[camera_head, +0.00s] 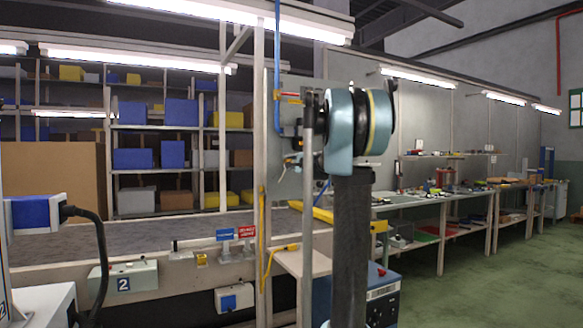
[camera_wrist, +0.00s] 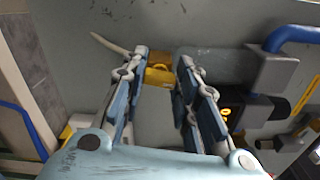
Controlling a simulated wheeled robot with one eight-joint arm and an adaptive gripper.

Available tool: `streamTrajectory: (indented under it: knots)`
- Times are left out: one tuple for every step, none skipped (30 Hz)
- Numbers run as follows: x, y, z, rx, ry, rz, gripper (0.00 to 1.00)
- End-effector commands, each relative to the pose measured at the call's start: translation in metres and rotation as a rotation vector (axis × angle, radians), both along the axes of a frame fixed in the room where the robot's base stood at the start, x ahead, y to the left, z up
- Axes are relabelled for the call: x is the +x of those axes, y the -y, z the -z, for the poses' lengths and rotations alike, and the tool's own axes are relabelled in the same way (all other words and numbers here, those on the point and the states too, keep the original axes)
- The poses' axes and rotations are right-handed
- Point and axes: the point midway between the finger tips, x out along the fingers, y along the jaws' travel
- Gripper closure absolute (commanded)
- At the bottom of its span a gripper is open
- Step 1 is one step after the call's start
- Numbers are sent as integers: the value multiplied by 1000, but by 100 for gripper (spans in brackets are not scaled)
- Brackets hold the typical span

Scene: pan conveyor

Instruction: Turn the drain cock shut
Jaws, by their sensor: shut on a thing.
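A small yellow fitting (camera_wrist: 158,75) with a pale lever-like piece (camera_wrist: 107,43) sticking out to the left shows in the wrist view against a grey panel. It appears to be the drain cock. My gripper (camera_wrist: 163,60) has its two fingers on either side of the yellow fitting and is shut on it. The fingers hide part of it, so how far the cock is turned cannot be told. In the head view, my arm hides much of the area around my gripper, and the cock cannot be made out there.
A blue pipe (camera_wrist: 290,35) enters a grey block (camera_wrist: 272,72) right of my fingers, above a small orange display (camera_wrist: 232,113). In the head view, a blue hose (camera_head: 277,60) hangs beside a post. The conveyor (camera_head: 100,235) runs left; a workbench (camera_head: 440,197) stands right, with open green floor.

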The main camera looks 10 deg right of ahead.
Motion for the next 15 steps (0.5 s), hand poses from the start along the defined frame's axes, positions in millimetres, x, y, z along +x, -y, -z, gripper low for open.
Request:
streamTrajectory:
  knots:
    - [-2, -2, 2, -31, 9, -4, 96]
    - [-2, -2, 2, -48, 14, -4, 96]
    - [-2, -2, 3, -70, 21, -4, 96]
    - [-2, -2, 3, -86, 27, -4, 96]
    - [-2, -2, 3, -100, 31, -4, 96]
    - [-2, -2, 3, -118, 37, -5, 96]
    - [-2, -2, 3, -130, 41, -5, 96]
    - [-2, -2, 3, -141, 45, -5, 96]
    - [-2, -2, 3, -153, 49, -5, 96]
    - [-2, -2, 3, -162, 51, -5, 96]
    - [-2, -2, 4, -170, 54, -5, 96]
    - [-2, -2, 4, -178, 57, -5, 96]
    - [-2, -2, 4, -184, 58, -5, 96]
    - [-2, -2, 4, -188, 60, -5, 96]
    - [-2, -2, 4, -193, 62, -5, 96]
